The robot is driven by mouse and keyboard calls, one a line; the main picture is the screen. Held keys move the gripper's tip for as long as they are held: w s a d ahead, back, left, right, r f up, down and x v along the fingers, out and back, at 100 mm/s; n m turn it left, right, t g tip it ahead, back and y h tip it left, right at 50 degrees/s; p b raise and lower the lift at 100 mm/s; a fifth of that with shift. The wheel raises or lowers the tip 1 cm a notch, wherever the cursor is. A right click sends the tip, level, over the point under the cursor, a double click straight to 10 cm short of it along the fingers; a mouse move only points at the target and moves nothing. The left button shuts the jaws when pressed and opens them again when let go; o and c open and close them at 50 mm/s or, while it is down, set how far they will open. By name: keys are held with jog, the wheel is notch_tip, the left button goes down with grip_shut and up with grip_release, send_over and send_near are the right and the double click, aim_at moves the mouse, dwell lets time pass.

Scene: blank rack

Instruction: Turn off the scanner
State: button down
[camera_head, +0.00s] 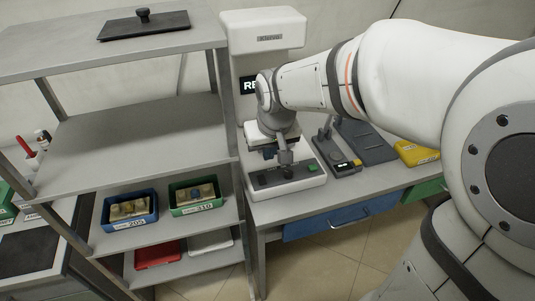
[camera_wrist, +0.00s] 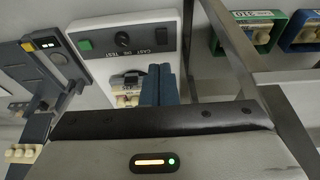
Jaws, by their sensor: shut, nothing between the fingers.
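The scanner is a tall white machine with a hood (camera_head: 268,38) and a low base holding a dark control panel (camera_head: 284,180). A display reading "RE" is partly covered by my arm. In the wrist view, the panel (camera_wrist: 143,40), lettered upside down, carries a green button (camera_wrist: 85,44), a round knob (camera_wrist: 122,39) and a black rocker-like switch (camera_wrist: 162,37). My gripper (camera_head: 270,153) is over the scanner base, near the panel's back edge. In the wrist view its blue fingers (camera_wrist: 160,74) are shut and empty, with tips close to the panel edge; contact cannot be told.
A grey shelf rack (camera_head: 150,128) stands left of the scanner, holding a blue bin (camera_head: 107,222) and a green bin (camera_head: 172,210). Right of the scanner are a grey device (camera_head: 338,165) and a yellow item (camera_head: 416,152). A dark tray lies on the rack's top.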

aim_at(262, 176)
dwell(0.4)
jog(key=b, duration=0.2)
jog(key=w+b, duration=0.1)
jog(key=b, duration=0.1)
jog(key=shift+w+a+r+t, duration=0.15)
jog(key=shift+a+r+t, duration=0.05)
jog(key=shift+r+t, duration=0.1)
jog(key=shift+f, duration=0.1)
jog(key=x, duration=0.7)
jog(key=b+x, duration=0.1)
jog(key=x, duration=0.5)
jog(key=shift+f, duration=0.45)
